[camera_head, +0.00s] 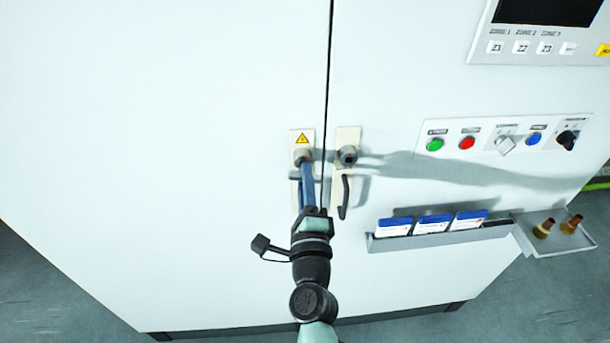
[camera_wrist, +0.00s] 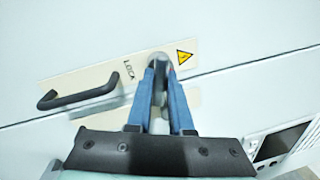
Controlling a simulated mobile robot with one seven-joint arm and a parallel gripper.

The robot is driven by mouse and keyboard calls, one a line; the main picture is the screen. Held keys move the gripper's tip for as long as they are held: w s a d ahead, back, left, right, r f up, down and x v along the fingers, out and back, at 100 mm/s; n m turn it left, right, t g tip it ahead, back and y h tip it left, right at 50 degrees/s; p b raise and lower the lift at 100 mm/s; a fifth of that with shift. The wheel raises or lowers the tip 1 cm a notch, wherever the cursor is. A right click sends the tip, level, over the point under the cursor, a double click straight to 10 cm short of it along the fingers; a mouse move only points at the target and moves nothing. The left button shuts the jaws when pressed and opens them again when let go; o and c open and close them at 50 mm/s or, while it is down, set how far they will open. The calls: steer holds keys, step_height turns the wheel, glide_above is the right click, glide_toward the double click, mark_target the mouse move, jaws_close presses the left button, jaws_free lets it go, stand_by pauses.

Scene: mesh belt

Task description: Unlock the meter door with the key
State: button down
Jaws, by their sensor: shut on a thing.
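The meter door (camera_head: 200,100) is the white left-hand panel, flush with the right-hand panel and closed. Its pale lock plate (camera_head: 301,138) carries a yellow warning triangle and a round grey lock; the plate also shows in the wrist view (camera_wrist: 95,85), with a black handle (camera_wrist: 75,96) and the word LOCK. My gripper (camera_head: 306,165) is at this lock, its blue fingers pointing at it. In the wrist view the fingers (camera_wrist: 160,72) are shut on a grey metal piece, seemingly the key (camera_wrist: 159,88), lined up with the lock. The fingers hide most of it; insertion depth cannot be told.
A second plate with a lock and black handle (camera_head: 344,190) is close to the right, across the seam. Further right are buttons (camera_head: 467,142), a card rack (camera_head: 430,238) and a small shelf (camera_head: 550,242) with two brass-coloured pieces. The left panel is clear.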

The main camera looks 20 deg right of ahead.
steer(key=shift+d, duration=0.1)
steer(key=shift+r+m+p, duration=0.15)
steer(key=shift+m+p, duration=0.3)
steer(key=shift+m, duration=0.55)
steer(key=shift+m+h, duration=0.4)
steer(key=shift+m, duration=0.7)
steer(key=shift+d, duration=0.1)
